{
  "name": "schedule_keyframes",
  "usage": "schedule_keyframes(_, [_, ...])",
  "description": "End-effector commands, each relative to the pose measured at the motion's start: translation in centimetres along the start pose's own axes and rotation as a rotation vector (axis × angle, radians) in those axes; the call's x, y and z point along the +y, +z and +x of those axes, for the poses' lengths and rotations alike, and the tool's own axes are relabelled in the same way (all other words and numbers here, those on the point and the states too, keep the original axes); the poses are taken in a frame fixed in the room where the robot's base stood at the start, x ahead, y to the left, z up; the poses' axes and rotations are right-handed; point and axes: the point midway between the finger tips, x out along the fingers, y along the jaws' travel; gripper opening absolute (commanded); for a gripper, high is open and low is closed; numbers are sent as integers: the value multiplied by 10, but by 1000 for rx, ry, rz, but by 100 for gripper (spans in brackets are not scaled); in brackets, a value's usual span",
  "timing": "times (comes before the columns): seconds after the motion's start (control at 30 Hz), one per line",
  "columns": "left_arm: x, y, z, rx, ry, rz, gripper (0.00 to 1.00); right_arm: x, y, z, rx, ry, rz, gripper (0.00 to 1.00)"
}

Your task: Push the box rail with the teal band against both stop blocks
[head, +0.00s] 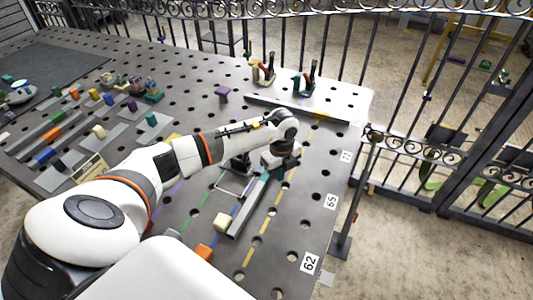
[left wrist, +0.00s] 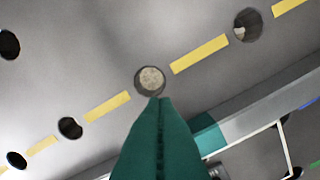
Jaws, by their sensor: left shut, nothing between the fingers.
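The grey box rail (head: 247,211) lies slanted on the perforated table, between a blue line and a yellow dashed line. Its teal band (head: 265,176) shows near its far end, just below my left gripper (head: 281,161). In the left wrist view the rail (left wrist: 262,100) runs diagonally, with the teal band (left wrist: 208,129) beside my shut teal fingers (left wrist: 160,103). The fingers are empty and overlap the rail in that view; I cannot tell whether they touch it. A cream block (head: 221,222) and an orange block (head: 204,252) sit by the near end; I cannot tell which blocks are the stops.
A longer grey rail (head: 297,108) lies farther back. Clamps (head: 263,70) stand at the table's back edge, and coloured blocks (head: 57,131) lie at the left. An iron fence (head: 300,40) borders the table. The strip by number 65 (head: 330,201) is clear.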

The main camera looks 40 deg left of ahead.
Motion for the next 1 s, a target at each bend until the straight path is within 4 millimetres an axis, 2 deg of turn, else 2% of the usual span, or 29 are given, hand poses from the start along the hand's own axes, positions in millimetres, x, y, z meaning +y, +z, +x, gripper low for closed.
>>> schedule_keyframes(0.37, [0,0,2,0,0,0,0,0,0,2,-1,0,0,62])
schedule_keyframes(1.0, [0,0,19,0,0,0,0,1,0,14,-2,1,0,62])
